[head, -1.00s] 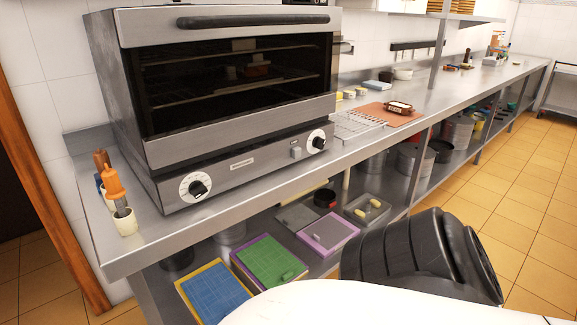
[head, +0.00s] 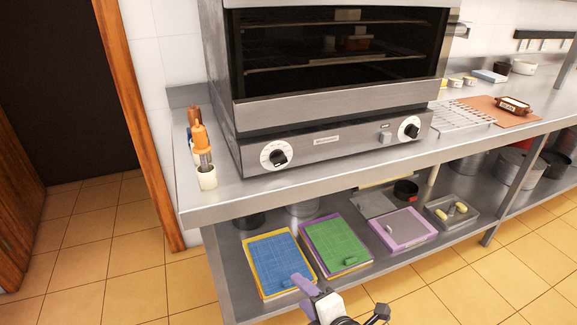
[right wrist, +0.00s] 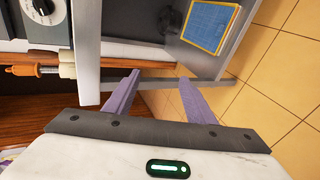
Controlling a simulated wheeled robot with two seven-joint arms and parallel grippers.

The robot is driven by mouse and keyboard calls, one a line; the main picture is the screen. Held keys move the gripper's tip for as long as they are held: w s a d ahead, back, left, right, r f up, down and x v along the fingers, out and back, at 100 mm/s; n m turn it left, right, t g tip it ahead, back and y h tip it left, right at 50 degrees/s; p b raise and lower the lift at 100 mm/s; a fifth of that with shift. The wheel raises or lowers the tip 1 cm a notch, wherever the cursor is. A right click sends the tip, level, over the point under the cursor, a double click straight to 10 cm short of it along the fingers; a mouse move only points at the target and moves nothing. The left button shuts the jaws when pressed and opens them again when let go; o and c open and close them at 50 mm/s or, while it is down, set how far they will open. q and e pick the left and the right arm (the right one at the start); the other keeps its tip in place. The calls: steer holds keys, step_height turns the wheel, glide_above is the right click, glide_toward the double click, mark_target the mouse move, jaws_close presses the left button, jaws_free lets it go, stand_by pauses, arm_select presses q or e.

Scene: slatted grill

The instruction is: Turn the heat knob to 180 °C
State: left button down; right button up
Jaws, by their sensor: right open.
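A steel oven (head: 335,100) stands on the counter with two dials on its lower front panel. The left dial (head: 278,155) has a white scale and a black knob, and the right dial (head: 410,128) looks alike. I cannot read their markings or tell which sets heat. The left dial is partly visible at the top left of the right wrist view (right wrist: 42,8). My right gripper (head: 338,302) is low in front of the lower shelf, well below and apart from the dials. Its two purple fingers are spread and empty in the right wrist view (right wrist: 158,80). My left gripper is out of view.
An orange-handled tool in a cream holder (head: 206,178) stands at the counter's left end. A wire rack (head: 460,117) lies right of the oven. The lower shelf holds a blue board (head: 278,264) and a green board (head: 335,243). The floor in front is clear.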

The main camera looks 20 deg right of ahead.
steer(key=w+d+r+n+t, duration=0.2)
steer(key=w+r+n+t, duration=0.1)
steer(key=w+r+n, duration=0.55)
steer(key=n+t+h, duration=0.1)
steer(key=n+t, duration=0.2)
steer(key=n, duration=0.8)
glide_toward(281, 161)
steer(key=w, duration=0.4)
steer(key=w+b, duration=0.1)
steer(key=w, duration=0.3)
steer(key=shift+w+a+r, duration=0.1)
steer(key=shift+a+r, duration=0.1)
steer(key=c, duration=1)
steer(key=shift+m, duration=0.25)
steer(key=shift+c, duration=0.2)
